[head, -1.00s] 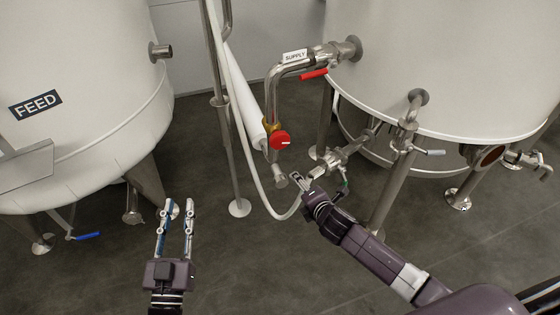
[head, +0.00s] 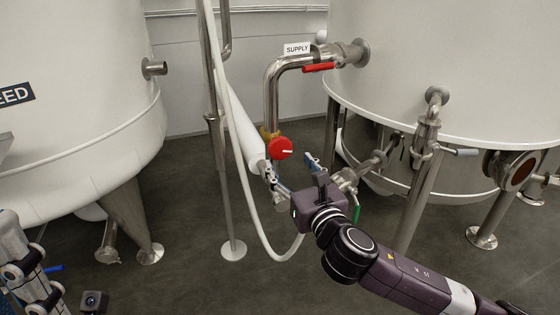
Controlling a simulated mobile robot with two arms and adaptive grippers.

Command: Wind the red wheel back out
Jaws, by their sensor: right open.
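The red wheel (head: 280,148) is a small round knob with a white mark on its face. It sits on a brass fitting (head: 266,134) low on the vertical part of the supply pipe (head: 271,95). My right gripper (head: 289,167) is open just below the wheel, its two fingers apart and pointing up toward it. I see no clear contact with the wheel. My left gripper (head: 30,275) shows only in part at the lower left corner, cut off by the picture edge, far from the wheel. Its opening cannot be made out.
A red lever (head: 318,67) sits under the supply label (head: 297,49). A white hose (head: 247,190) hangs left of the wheel beside a steel post (head: 224,170). Big tanks stand left (head: 70,90) and right (head: 450,70). A valve with a green handle (head: 357,213) is right of my gripper.

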